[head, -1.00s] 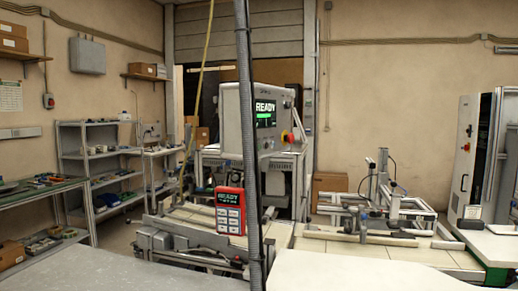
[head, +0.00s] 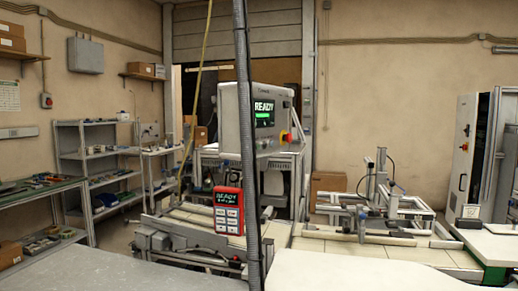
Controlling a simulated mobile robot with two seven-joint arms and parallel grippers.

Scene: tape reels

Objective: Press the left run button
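A red handheld-style control box (head: 229,211) stands left of centre, with a small dark screen reading READY and several pale keys below it. Behind it, a grey machine cabinet (head: 237,116) carries a larger dark screen (head: 264,113) with READY lettering and a green bar. A red knob on a yellow base (head: 285,136) sits at the cabinet's right side. I cannot read the key labels, so I cannot tell which is the left run button. Neither of my grippers is in view.
A dark ribbed vertical conduit (head: 246,170) crosses the view just right of the red box. A grey surface (head: 110,272) and a white surface (head: 350,273) fill the foreground. A metal frame fixture (head: 390,210) stands at right. Shelves (head: 100,155) stand at left.

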